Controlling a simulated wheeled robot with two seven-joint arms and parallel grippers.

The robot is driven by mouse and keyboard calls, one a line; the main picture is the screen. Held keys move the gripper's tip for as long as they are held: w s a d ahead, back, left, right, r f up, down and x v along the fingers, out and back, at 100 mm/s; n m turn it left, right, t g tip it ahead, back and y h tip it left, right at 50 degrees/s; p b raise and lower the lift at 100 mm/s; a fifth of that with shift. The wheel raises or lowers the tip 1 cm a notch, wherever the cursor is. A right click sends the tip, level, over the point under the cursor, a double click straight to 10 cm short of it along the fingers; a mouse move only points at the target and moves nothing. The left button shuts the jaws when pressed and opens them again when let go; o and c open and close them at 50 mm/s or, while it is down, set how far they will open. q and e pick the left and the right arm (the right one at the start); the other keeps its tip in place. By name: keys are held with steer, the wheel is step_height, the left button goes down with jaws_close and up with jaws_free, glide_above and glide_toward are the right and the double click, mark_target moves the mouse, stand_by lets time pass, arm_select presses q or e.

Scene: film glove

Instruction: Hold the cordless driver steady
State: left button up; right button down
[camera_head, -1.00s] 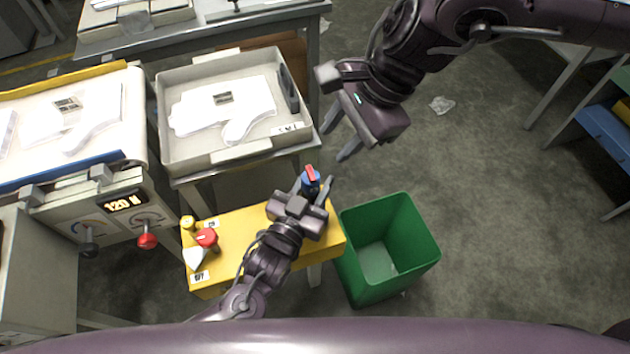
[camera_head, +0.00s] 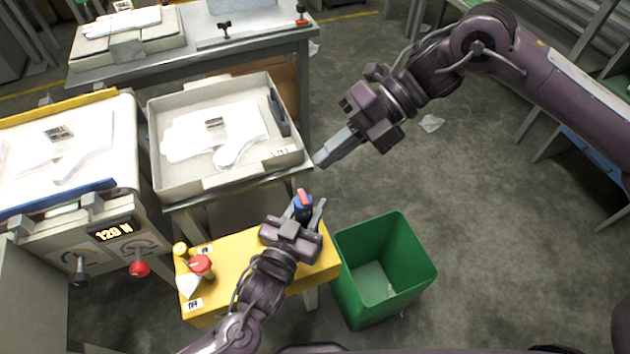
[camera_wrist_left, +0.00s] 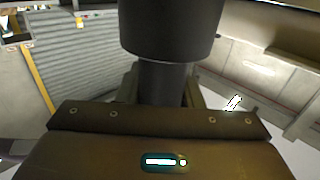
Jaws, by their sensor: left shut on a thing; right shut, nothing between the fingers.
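The cordless driver (camera_head: 303,207) shows as a small blue body with a red top at the right end of the yellow stand. My left gripper (camera_head: 307,212) is shut on it, its fingers on either side. In the left wrist view the driver (camera_wrist_left: 170,30) is a thick dark cylinder with a narrower neck between the fingers; its lower part is hidden by the gripper body. Whether it touches the stand, I cannot tell. My right gripper (camera_head: 321,161) is shut and empty, near the front right corner of the grey tray, up and right of the driver.
The yellow stand (camera_head: 235,258) carries a red-capped bottle (camera_head: 201,266) and a yellow one (camera_head: 181,251). A green bin (camera_head: 350,290) stands right of it. The grey tray (camera_head: 170,190) holds a white glove-shaped film (camera_head: 190,137). A machine reading 120 (camera_head: 114,231) is at left.

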steer(key=w+d+f+m+y, duration=0.2)
steer(key=d+m+y, duration=0.2)
steer(key=m, duration=1.1)
steer(key=shift+d+f, duration=0.3)
steer(key=shift+d, duration=1.35)
steer(key=shift+a, duration=0.1)
steer(key=s+a+f, duration=0.1)
steer(key=a+f, duration=0.5)
steer(key=a, duration=0.3)
steer(key=shift+s+a, duration=0.25)
steer(key=shift+a, duration=0.05)
steer(key=shift+w+f+m, duration=0.2)
steer(key=shift+f+m, duration=0.4)
steer(key=shift+f, duration=0.05)
steer(key=w+d+r, duration=0.4)
steer(key=d+r, duration=0.3)
steer(key=d, duration=0.1)
steer(key=shift+d, duration=0.4)
